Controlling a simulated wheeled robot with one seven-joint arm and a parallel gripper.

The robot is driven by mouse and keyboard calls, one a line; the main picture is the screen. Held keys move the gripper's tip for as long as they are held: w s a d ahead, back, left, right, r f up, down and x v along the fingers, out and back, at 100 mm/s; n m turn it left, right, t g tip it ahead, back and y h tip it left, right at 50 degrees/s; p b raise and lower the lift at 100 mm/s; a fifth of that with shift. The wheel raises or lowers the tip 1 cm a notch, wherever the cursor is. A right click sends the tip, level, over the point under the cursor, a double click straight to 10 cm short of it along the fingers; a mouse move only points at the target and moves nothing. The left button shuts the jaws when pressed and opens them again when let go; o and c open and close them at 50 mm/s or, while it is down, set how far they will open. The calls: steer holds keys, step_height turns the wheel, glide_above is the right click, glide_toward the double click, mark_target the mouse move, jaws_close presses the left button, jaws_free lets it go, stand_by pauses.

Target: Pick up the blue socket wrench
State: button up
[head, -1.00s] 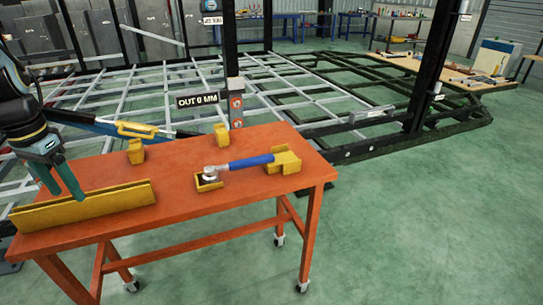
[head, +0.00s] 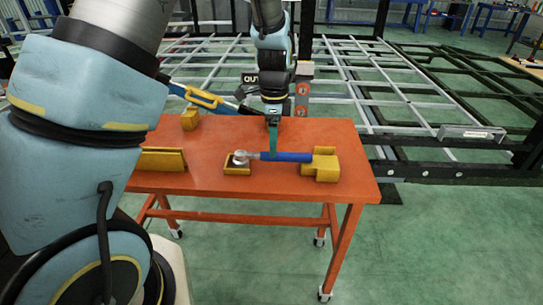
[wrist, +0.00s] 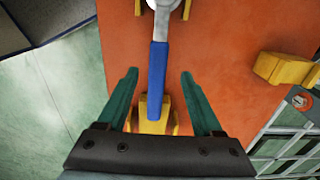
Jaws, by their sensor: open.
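The blue socket wrench (head: 286,157) lies on the orange table (head: 210,180). Its silver head rests in a small yellow holder (head: 237,170) at the left, and the end of its blue handle rests in a yellow block (head: 327,170) at the right. My gripper (head: 272,153) points down over the handle near its silver neck. In the wrist view my gripper (wrist: 158,76) is open, with one green finger on each side of the blue handle (wrist: 157,68). Both fingers are apart from the handle. Its height above the table is hard to tell.
A long yellow angled piece (head: 162,160) lies at the table's left, partly behind my arm. A yellow block (head: 190,120) stands at the back left; another yellow block (wrist: 283,69) shows in the wrist view. A metal chassis frame (head: 400,85) lies behind the table.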

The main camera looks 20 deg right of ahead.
mark_target(272, 161)
steer(key=shift+s+a+f+p, duration=0.1)
steer(key=shift+f+p, duration=0.4)
steer(key=shift+f, duration=1.05)
steer(key=shift+a+f+p, duration=0.1)
steer(key=shift+f+p, duration=0.4)
steer(key=shift+f, duration=1.05)
steer(key=shift+c, duration=0.4)
jaws_close()
